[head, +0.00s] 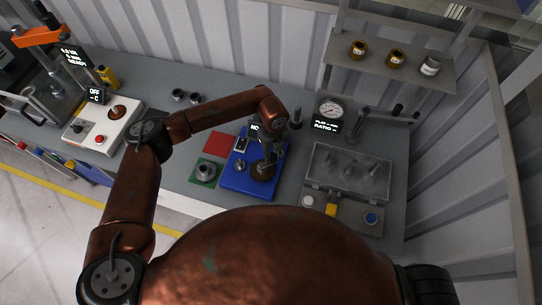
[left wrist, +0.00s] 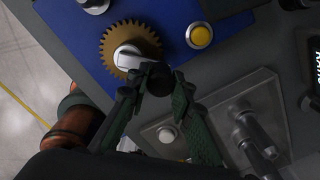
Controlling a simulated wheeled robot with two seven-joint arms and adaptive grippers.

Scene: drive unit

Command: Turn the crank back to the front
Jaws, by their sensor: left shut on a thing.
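The blue drive unit (head: 238,181) stands on the bench in the head view, with a brass gear (head: 262,172) on its right part. In the left wrist view the toothed brass gear (left wrist: 112,45) lies on the blue plate (left wrist: 170,12), with a pale crank arm (left wrist: 128,57) over its centre. The crank arm points right and a little down, toward a dark knob (left wrist: 159,86). My left gripper (left wrist: 157,82) is shut on this crank knob; its fingers partly cover it. In the head view my left gripper (head: 268,152) is above the gear and partly hides it. My right gripper is not in view.
A yellow button (left wrist: 199,36) sits on the plate near the gear. Right of the unit stands a clear-covered box (head: 348,174) with levers, and a gauge (head: 331,108) behind it. Red (head: 221,143) and green (head: 207,172) pads lie to the left. A white switch box (head: 105,128) is farther left.

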